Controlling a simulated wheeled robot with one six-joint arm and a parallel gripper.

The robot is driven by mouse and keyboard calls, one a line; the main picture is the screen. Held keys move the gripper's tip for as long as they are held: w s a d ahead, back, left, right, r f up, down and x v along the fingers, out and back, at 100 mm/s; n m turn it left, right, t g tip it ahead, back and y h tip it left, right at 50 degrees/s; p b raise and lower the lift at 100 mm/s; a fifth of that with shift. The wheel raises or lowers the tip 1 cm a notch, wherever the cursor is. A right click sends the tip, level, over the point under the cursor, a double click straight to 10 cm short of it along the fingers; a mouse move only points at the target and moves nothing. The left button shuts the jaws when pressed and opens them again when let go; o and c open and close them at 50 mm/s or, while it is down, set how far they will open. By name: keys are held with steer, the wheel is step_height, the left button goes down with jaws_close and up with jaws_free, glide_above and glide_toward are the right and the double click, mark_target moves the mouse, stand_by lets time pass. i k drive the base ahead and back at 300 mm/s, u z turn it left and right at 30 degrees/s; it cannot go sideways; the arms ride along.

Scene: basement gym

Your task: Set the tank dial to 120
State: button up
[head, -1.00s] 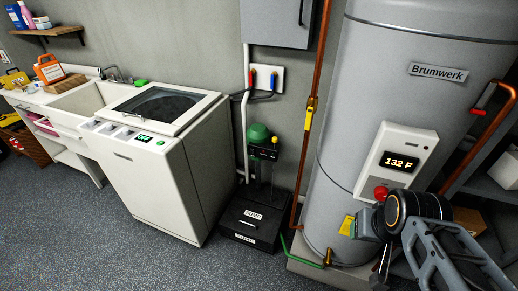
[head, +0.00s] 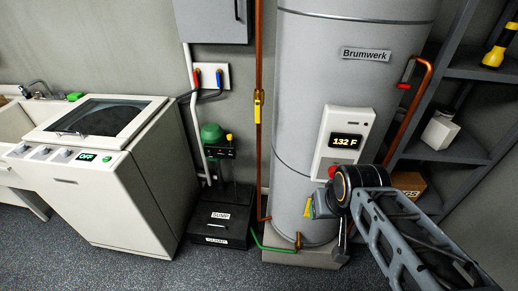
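The grey tank (head: 300,100) labelled Brumwerk stands right of centre in the head view. Its white control panel (head: 358,122) has a lit display (head: 346,142) reading 132 F. A red dial (head: 332,172) shows in part at the panel's lower edge, close to my arm. My gripper (head: 320,205) is in front of the tank, just below the red dial. My wrist hides part of the panel's lower end, and I cannot tell whether the fingers are open or touch anything.
A white washer (head: 85,190) reading OFF stands at left. A black sump box (head: 222,222) with a green-topped pump (head: 212,133) sits left of the tank. Copper pipes run beside the tank. Grey shelves (head: 455,150) hold a yellow flashlight (head: 497,50) at right. The floor in front is clear.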

mark_target(331, 169)
steer(key=u, duration=0.3)
steer(key=k, duration=0.35)
steer(key=z, duration=0.6)
steer(key=i, duration=0.45)
steer(key=u, duration=0.1)
steer(key=k, duration=0.5)
steer(key=u, duration=1.55)
steer(key=i, duration=0.75)
steer(key=z, duration=1.35)
